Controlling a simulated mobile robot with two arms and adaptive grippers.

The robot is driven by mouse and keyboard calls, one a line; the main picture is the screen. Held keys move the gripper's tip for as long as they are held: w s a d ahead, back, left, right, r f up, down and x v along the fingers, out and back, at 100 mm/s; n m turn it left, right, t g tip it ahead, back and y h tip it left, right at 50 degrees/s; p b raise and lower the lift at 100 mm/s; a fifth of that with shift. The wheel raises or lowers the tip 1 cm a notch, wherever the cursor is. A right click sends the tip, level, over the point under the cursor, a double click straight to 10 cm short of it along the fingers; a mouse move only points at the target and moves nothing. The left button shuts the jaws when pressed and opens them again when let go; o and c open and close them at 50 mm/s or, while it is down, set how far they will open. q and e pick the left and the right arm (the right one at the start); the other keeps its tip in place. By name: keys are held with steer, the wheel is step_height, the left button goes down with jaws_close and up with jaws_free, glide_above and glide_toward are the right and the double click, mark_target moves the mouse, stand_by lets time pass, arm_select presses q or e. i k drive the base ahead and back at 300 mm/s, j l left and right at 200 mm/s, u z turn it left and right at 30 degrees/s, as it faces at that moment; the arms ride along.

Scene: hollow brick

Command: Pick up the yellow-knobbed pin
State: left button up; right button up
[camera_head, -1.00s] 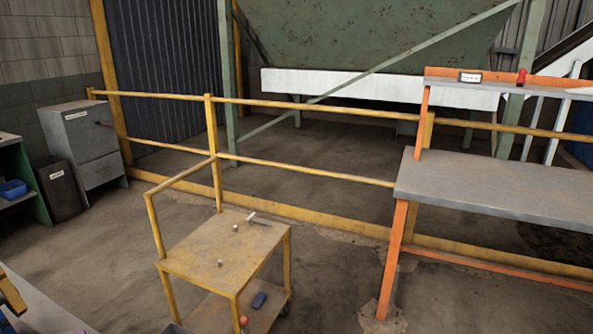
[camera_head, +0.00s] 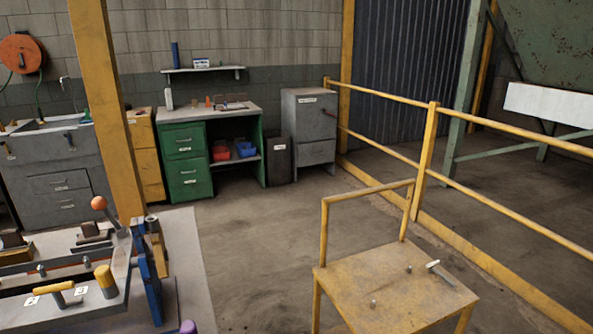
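In the head view, a fixture bench (camera_head: 190,255) with a machine on it stands at the lower left. A short yellow cylindrical knob (camera_head: 105,279) stands upright on the machine's grey plate. Neither of my grippers is in view.
A lever with an orange ball (camera_head: 99,203) and a blue upright plate (camera_head: 150,285) stand behind and beside the knob. A purple knob (camera_head: 188,326) shows at the bottom edge. A yellow cart (camera_head: 365,290) with small parts stands right. A yellow post (camera_head: 105,110) rises behind the bench. Floor between is clear.

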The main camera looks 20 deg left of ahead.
mark_target(104, 275)
steer(key=i+l+u, duration=0.1)
steer(key=u, duration=0.3)
steer(key=l+u, duration=0.1)
steer(key=u, duration=0.35)
steer(key=i+l+u, duration=0.15)
steer(key=u, duration=0.25)
steer(key=l+u, duration=0.15)
steer(key=u, duration=0.3)
steer(key=l+u, duration=0.2)
steer(key=u, duration=0.2)
